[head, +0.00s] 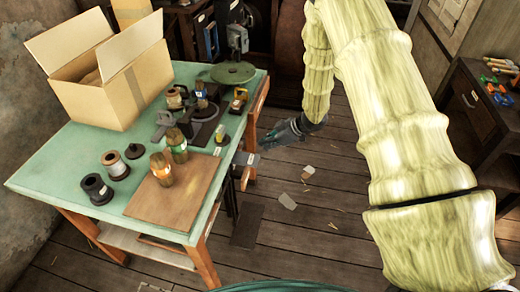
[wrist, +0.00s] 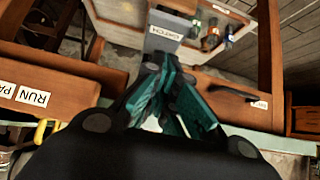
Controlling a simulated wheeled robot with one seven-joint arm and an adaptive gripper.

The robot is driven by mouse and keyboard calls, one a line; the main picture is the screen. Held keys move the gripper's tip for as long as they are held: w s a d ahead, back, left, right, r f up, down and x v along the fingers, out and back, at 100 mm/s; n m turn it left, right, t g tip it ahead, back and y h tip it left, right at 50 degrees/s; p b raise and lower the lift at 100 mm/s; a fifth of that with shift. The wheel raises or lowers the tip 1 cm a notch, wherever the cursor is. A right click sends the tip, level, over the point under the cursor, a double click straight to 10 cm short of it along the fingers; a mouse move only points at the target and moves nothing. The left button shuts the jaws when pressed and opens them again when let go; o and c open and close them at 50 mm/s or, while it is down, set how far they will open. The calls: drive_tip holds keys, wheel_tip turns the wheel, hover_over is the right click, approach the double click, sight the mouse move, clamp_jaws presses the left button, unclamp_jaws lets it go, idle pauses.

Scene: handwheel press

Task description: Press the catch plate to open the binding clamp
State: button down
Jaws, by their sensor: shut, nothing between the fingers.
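The catch plate is a grey plate with a white label reading CATCH, upside down in the wrist view (wrist: 172,42). In the head view a grey block (head: 247,158) sticks out at the right side of the green table, apparently the same plate. My gripper (head: 266,140) is beside that side of the table, pointing left towards the plate. In the wrist view its teal fingers (wrist: 163,68) are shut and empty, with tips at the plate's near edge. I cannot tell whether they touch it. I cannot make out which part is the binding clamp.
The green table (head: 60,165) holds an open cardboard box (head: 110,95), spools, bottles, a wooden board (head: 180,198) and a green handwheel (head: 233,73). A wooden drawer front (wrist: 60,90) and a dark handle (wrist: 232,93) flank the plate.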

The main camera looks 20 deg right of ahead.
drive_tip(key=shift+v, duration=1.1)
drive_tip(key=s+a+f+m+h, duration=0.2)
drive_tip(key=s+a+f+m, duration=0.2)
drive_tip(key=s+f, duration=0.4)
drive_tip(key=s+a+f+m+h, duration=0.1)
drive_tip(key=s+a+f+m, duration=0.2)
drive_tip(key=s+f, duration=0.55)
drive_tip(key=s+a+f+m+g+h, duration=0.1)
drive_tip(key=s+m+g+h, duration=0.3)
drive_tip(key=s, duration=2.4)
drive_tip(key=shift+f+m+g, duration=0.3)
drive_tip(key=shift+f+g, duration=0.15)
drive_tip(key=shift+g, duration=0.05)
